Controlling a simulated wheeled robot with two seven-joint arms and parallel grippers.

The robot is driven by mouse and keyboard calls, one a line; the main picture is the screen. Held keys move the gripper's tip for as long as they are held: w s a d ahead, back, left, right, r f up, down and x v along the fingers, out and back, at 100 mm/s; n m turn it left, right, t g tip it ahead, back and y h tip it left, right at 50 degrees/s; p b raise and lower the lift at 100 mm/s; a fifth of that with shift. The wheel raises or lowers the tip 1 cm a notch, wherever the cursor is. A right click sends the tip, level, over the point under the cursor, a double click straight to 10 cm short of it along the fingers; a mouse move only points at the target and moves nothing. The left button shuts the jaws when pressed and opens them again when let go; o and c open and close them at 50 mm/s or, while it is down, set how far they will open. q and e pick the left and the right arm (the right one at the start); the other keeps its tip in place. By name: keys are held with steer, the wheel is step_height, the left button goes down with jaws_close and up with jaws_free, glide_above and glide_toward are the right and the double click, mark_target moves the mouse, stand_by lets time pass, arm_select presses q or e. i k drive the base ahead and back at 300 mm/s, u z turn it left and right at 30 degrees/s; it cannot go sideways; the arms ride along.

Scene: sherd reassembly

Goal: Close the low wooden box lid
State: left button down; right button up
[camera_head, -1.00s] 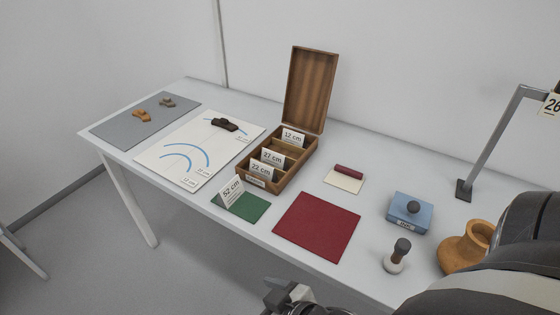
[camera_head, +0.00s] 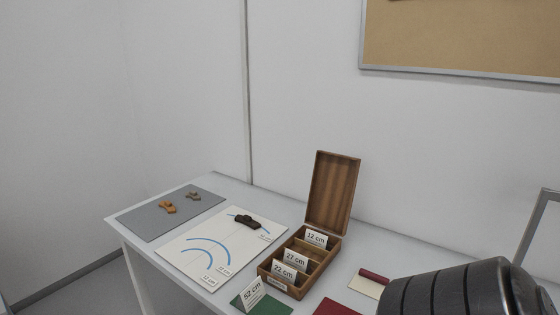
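The low wooden box (camera_head: 294,285) stands on the table, right of the white sheet. Its lid (camera_head: 332,192) is open and stands nearly upright at the box's back edge. Inside, dividers form compartments, and cards reading 12 cm (camera_head: 316,238), 27 cm (camera_head: 295,259) and 22 cm (camera_head: 284,273) stand in them. Neither gripper shows in the head view. A dark, ribbed part of my own arm covers the lower right, clear of the box in the picture.
A 52 cm card (camera_head: 252,292) stands on a green mat (camera_head: 270,306) in front of the box. The white sheet (camera_head: 178,254) carries a dark sherd (camera_head: 244,221). A grey mat (camera_head: 150,222) holds orange and grey-brown sherds. A dark red roll (camera_head: 374,276) lies right of the box.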

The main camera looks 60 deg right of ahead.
mark_target(334, 178)
steer(key=u, duration=0.05)
steer(key=i, duration=2.85)
steer(key=z, duration=3.1)
